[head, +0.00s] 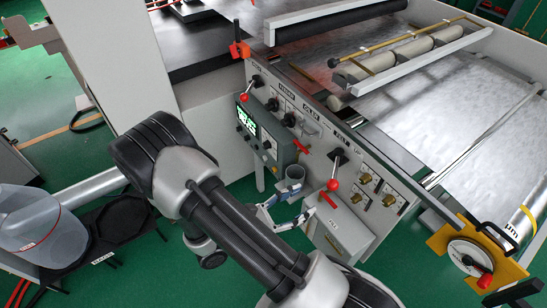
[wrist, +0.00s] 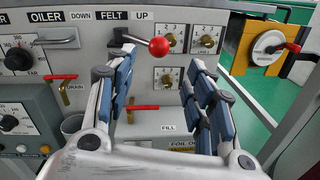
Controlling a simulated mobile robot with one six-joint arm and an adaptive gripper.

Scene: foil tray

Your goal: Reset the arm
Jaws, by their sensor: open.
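My gripper (head: 289,207) is open and empty in front of the machine's control panel (head: 318,134). In the wrist view my gripper's (wrist: 160,62) two blue-padded fingers stand apart. The red ball knob of the felt lever (wrist: 159,46) shows between the fingertips; I cannot tell how far beyond them it is. The lever leans right, toward the UP label. The same red knob (head: 333,185) shows in the head view. Below it, the red FILL handle (wrist: 143,107) lies level between the fingers. My arm crosses the lower middle of the head view.
A red DRAIN handle (wrist: 60,77) and a grey cup (wrist: 72,125) are left of the fingers. A grey box (head: 343,232) stands below the panel. A yellow-mounted handwheel (head: 470,255) is right. A clear bucket (head: 28,222) stands left. Green floor shows around.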

